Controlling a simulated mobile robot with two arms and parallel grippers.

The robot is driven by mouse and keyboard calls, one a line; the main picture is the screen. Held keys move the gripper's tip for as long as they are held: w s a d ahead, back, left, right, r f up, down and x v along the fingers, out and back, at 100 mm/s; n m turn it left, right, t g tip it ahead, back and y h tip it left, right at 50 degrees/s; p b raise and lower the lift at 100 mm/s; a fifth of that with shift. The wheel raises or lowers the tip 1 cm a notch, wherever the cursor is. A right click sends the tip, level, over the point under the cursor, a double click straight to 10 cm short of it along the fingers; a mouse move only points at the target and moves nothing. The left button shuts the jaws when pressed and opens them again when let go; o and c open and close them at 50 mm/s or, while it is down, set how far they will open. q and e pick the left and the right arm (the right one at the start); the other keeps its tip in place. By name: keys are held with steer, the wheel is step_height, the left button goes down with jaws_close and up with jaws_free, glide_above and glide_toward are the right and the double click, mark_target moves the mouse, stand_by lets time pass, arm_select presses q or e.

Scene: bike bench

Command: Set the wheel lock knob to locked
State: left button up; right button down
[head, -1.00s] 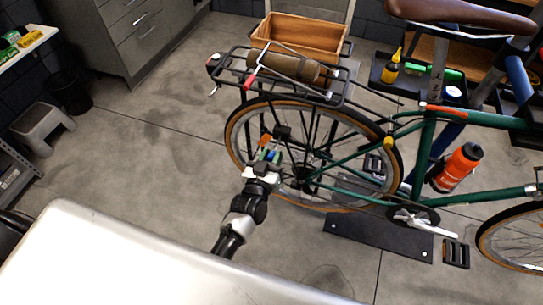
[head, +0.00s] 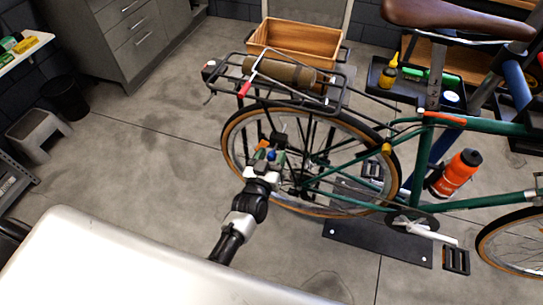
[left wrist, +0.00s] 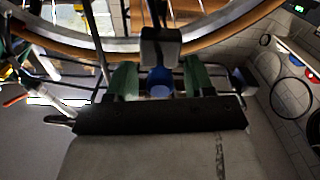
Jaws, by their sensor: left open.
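My left gripper (head: 270,157) is open at the near side of the green bicycle's rear wheel (head: 236,117), left of its hub. In the left wrist view, its two green fingers (left wrist: 161,83) stand on either side of a small blue round part, which looks like the wheel lock knob (left wrist: 160,82). A gap shows on both sides, so the fingers do not visibly grip it. A grey block (left wrist: 160,47) sits just beyond the blue part, near the tyre. I cannot read the knob's setting. My right gripper is not in view.
A rear rack (head: 290,98) with a rolled bundle (head: 285,72) is above the wheel. An orange bottle (head: 460,170) is on the frame. A wooden crate (head: 300,38) stands behind. A dark base plate (head: 375,240) lies below.

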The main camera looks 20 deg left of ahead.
arm_select(q)
steer(key=s+b, duration=0.1)
steer(key=s, duration=1)
steer(key=shift+a, duration=0.15)
steer(key=shift+w, duration=0.1)
